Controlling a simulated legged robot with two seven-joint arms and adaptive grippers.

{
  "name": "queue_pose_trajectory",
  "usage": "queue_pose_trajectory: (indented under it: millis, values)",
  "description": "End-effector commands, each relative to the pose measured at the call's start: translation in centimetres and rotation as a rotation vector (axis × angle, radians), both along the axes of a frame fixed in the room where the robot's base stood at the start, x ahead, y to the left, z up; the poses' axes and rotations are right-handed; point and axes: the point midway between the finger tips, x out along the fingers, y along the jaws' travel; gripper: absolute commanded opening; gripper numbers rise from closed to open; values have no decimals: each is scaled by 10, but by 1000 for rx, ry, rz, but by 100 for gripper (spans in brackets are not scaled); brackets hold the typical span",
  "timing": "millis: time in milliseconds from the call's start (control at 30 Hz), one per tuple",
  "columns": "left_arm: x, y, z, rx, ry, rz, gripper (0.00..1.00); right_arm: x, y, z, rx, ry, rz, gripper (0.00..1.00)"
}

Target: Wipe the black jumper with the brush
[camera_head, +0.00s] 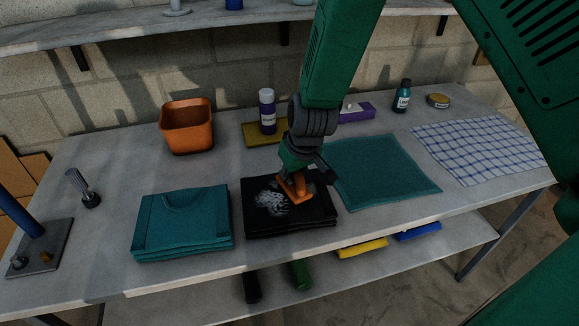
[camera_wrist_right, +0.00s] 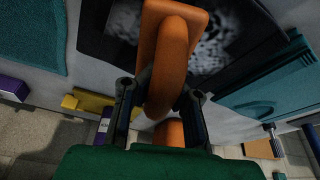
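The folded black jumper (camera_head: 300,221) lies on the table in the head view, with a patch of white marks on its upper face. It also shows in the right wrist view (camera_wrist_right: 100,45). The orange brush (camera_head: 296,187) is over the jumper beside the white patch; its handle loop (camera_wrist_right: 168,68) sits between the fingers in the wrist view. My right gripper (camera_wrist_right: 158,105) is shut on the brush handle. The brush's underside is hidden, so I cannot tell whether it touches the cloth. My left gripper is not in view.
A folded teal jumper (camera_head: 182,232) lies left of the black one. A teal cloth (camera_head: 385,170) lies to the right, with a checked cloth (camera_head: 480,148) beyond. An orange bin (camera_head: 187,128), a bottle (camera_head: 267,112) and a purple box (camera_head: 357,112) stand behind.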

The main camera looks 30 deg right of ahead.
Motion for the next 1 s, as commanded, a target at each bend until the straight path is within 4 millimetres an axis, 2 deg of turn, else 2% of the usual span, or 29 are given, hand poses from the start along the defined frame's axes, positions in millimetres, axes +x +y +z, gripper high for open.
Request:
queue_pose_trajectory:
  millis: [100,367,700,1000]
  values:
    - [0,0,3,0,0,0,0,-13,3,-2,0,11,1,0]
    - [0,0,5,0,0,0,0,-20,6,-1,0,8,1,0]
    - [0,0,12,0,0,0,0,-47,15,2,1,5,0,0]
    - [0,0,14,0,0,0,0,-52,19,2,0,1,1,0]
